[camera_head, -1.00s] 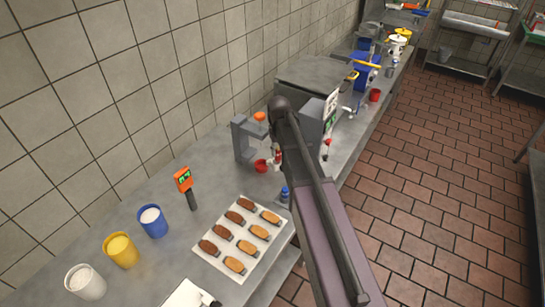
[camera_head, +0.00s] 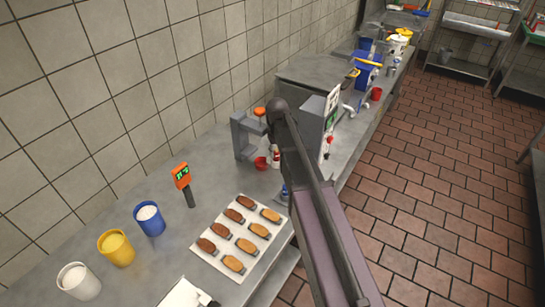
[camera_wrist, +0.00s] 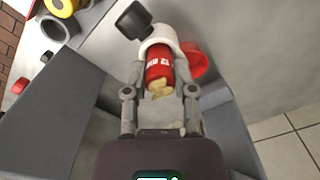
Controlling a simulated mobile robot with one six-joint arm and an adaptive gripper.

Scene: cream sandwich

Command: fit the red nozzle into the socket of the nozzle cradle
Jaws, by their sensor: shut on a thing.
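My gripper (camera_wrist: 159,100) is shut on the red nozzle (camera_wrist: 157,62) in the wrist view, with a finger on each side. The nozzle has white marks and cream-coloured matter at its near end. Its far end is against or inside a white collar (camera_wrist: 158,36) with a black knob; I cannot tell how deep, or whether this collar belongs to the cradle. In the head view a small red and white piece (camera_head: 276,158) shows beside my arm, which hides my fingers. I cannot pick out the nozzle cradle's socket with certainty.
A red cup (camera_head: 261,163) stands by a grey bracket stand (camera_head: 241,140) with an orange knob. A tray of pastries (camera_head: 255,257), an orange-headed device (camera_head: 181,177) and several tubs line the counter. A grey machine (camera_head: 312,118) stands behind my arm.

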